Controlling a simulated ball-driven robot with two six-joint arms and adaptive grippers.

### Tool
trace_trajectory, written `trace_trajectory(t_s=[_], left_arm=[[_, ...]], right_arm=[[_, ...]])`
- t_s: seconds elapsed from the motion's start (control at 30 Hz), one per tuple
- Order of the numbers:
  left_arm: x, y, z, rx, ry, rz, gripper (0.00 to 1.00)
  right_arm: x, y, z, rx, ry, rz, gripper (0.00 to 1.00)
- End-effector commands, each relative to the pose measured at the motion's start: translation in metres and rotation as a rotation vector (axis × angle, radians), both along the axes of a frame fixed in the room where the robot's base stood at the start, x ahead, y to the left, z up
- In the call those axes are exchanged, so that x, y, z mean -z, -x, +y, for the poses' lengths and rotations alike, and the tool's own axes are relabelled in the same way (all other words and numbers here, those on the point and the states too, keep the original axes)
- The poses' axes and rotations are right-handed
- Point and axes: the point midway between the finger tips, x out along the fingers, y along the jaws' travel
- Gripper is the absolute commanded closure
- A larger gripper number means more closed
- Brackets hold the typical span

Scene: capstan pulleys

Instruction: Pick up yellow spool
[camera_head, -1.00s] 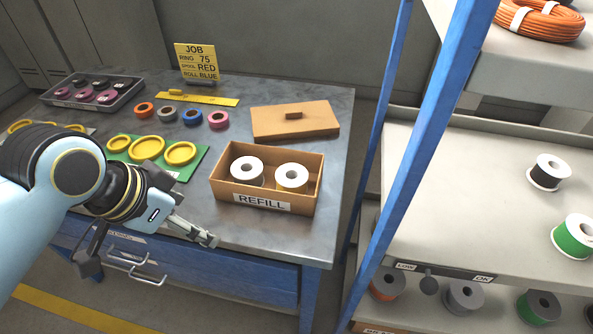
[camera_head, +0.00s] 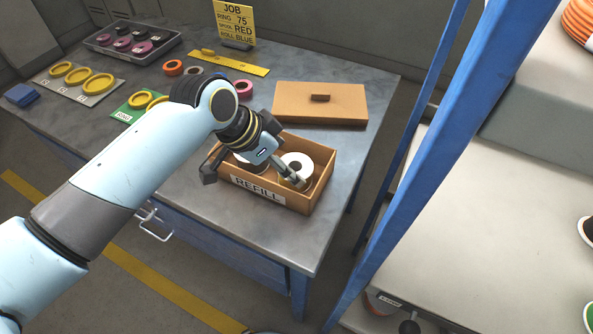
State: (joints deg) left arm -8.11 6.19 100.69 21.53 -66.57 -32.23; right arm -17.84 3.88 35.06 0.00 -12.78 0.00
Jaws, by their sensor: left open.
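The REFILL box (camera_head: 325,182) is an open brown box near the front right corner of the bench. Two spools with white flanges sit in it. The right one (camera_head: 299,161), which showed yellow winding earlier, stands upright; its winding is now mostly hidden by a finger. The left spool (camera_head: 243,158) is largely hidden behind my wrist. My left gripper (camera_head: 253,178) is open over the box. One finger is at the right spool's front side, and the other is out by the box's left end. I cannot tell whether it touches the spool. My right gripper is not in view.
The box lid (camera_head: 320,103) lies behind the box. A yellow JOB sign (camera_head: 235,22), a ring tray (camera_head: 133,39) and coloured rolls (camera_head: 173,68) are farther back. A blue shelf post (camera_head: 420,150) rises to the right of the bench.

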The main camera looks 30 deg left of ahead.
Motion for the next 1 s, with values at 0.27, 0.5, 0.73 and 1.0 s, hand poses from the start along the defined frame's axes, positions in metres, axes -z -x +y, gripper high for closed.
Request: trace_trajectory(t_s=[0.27, 0.5, 0.73, 1.0], left_arm=[[0.037, -0.018, -0.011, -0.001, 0.0, 0.001, 0.19], [0.044, -0.022, -0.013, 0.0, -0.001, 0.0, 0.19], [0.044, -0.022, -0.013, 0.0, -0.001, 0.0, 0.36], [0.044, -0.021, -0.013, 0.0, 0.0, 0.0, 0.72]], right_arm=[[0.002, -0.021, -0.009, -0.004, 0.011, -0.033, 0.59], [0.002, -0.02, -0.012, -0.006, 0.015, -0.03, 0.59], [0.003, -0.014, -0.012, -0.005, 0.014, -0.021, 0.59], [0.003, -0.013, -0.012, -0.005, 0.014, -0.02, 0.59]])
